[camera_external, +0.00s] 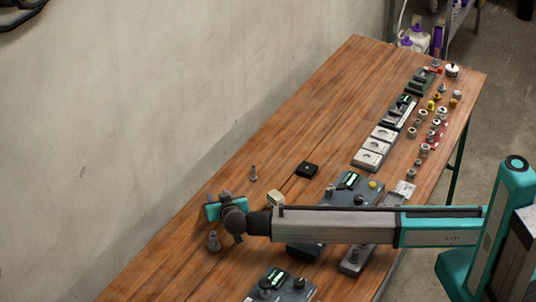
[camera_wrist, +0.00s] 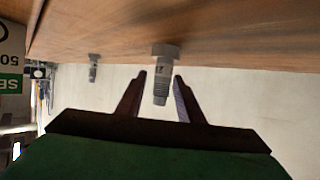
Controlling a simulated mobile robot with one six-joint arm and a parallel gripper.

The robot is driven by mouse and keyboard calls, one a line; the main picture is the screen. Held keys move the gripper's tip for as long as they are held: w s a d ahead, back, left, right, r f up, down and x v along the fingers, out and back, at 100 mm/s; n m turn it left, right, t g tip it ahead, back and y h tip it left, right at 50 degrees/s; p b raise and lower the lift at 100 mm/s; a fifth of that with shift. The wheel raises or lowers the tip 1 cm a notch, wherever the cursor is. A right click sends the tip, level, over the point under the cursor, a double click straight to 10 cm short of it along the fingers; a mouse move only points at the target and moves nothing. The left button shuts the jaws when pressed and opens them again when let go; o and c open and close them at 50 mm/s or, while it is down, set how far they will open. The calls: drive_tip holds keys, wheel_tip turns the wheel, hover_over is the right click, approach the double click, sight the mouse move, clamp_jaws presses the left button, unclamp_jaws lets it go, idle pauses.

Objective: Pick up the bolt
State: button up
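A grey metal bolt (camera_external: 213,242) stands upright on its head on the wooden table (camera_external: 150,262), just below my gripper (camera_external: 222,208) in the external view. In the wrist view, which is upside down, the bolt (camera_wrist: 161,72) has its head against the table and its threaded shank between the fingers of my gripper (camera_wrist: 160,77). The gripper is open, with a gap on each side of the shank; how deep the bolt sits is unclear. A second bolt (camera_external: 253,173) stands farther along the table; it also shows at left in the wrist view (camera_wrist: 93,66).
A small pale block (camera_external: 276,198) and a black square block (camera_external: 307,169) lie near my gripper. Grey control boxes (camera_external: 275,286) and rows of small fittings (camera_external: 421,125) line the table's right side. The table's wall side is clear.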

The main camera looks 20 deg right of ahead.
clamp_jaws()
wheel_tip(320, 180, up, 10)
drive_tip(key=shift+b, duration=0.4)
idle(0.5)
idle(0.5)
